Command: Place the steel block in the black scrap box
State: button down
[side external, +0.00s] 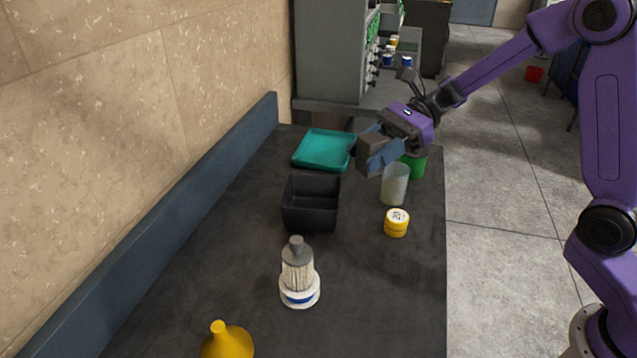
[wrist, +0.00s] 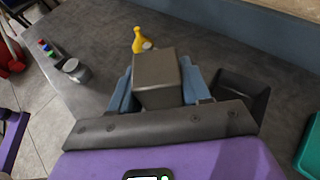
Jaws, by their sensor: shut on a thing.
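The steel block (side external: 369,153) is a dark grey-brown cube. My gripper (side external: 378,148) is shut on it and holds it in the air, behind and to the right of the black scrap box (side external: 310,219). In the wrist view the block (wrist: 158,78) sits between the two blue fingers of my gripper (wrist: 157,90). The scrap box (wrist: 243,84) is open-topped and stands on the dark bench. In the wrist view it lies to the right of the block, partly hidden by my gripper.
A teal tray (side external: 323,150) lies behind the box.

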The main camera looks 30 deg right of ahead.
jog(key=w+a+f, duration=0.4)
jog(key=w+f, duration=0.6)
jog(key=f, duration=0.1)
jog(key=shift+w+f, duration=0.25)
jog(key=shift+f, duration=0.6)
jog(key=c, duration=0.5)
grip_release()
jog(key=shift+f, duration=0.1)
jog(key=r+v, duration=0.1)
jog(key=v, duration=1.1)
